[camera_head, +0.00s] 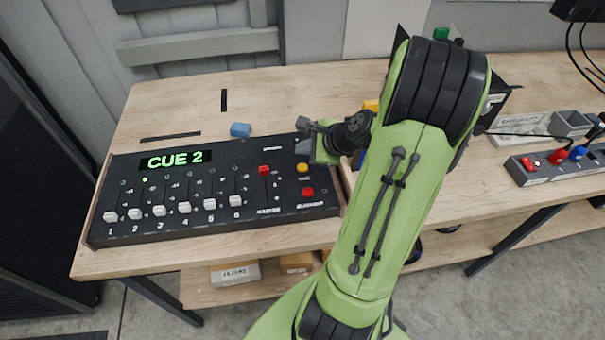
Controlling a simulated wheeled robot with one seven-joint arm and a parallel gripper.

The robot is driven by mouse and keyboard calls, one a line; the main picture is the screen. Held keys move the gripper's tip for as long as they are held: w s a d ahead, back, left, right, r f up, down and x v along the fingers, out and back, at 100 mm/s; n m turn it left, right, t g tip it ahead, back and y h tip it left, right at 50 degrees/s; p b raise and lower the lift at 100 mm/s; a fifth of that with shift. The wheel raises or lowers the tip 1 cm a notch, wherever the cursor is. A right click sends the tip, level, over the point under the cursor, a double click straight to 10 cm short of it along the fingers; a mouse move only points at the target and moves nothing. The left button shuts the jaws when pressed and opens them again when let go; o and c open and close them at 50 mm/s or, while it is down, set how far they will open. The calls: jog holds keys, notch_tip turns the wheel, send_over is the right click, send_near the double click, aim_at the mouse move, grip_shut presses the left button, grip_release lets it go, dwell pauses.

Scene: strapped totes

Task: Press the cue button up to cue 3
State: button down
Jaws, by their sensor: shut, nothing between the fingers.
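The black control console (215,220) lies on the wooden table, and its display (175,160) reads "CUE 2" in green. A yellow button (302,168) and a red button (308,192) are at its right end. The small labels are too blurred to tell which button is the cue button. My gripper (302,147) is shut and empty at the console's upper right, just behind the yellow button in the picture. It hides that corner of the panel. I cannot tell whether its tips touch the panel.
Several white sliders (185,208) and one red slider (264,170) are on the console. A power strip (560,160) with plugs and a cable is at the right.

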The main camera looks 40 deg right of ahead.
aim_at(305, 169)
jog(key=shift+f+b, duration=0.8)
jog(key=shift+f, duration=0.9)
dwell(0.5)
jog(key=shift+f, duration=0.4)
jog(key=shift+f+b, duration=0.4)
dwell(0.4)
jog(key=shift+r+p, duration=0.85)
jog(key=shift+r, duration=0.1)
notch_tip(305, 169, up, 5)
jog(key=p, duration=0.5)
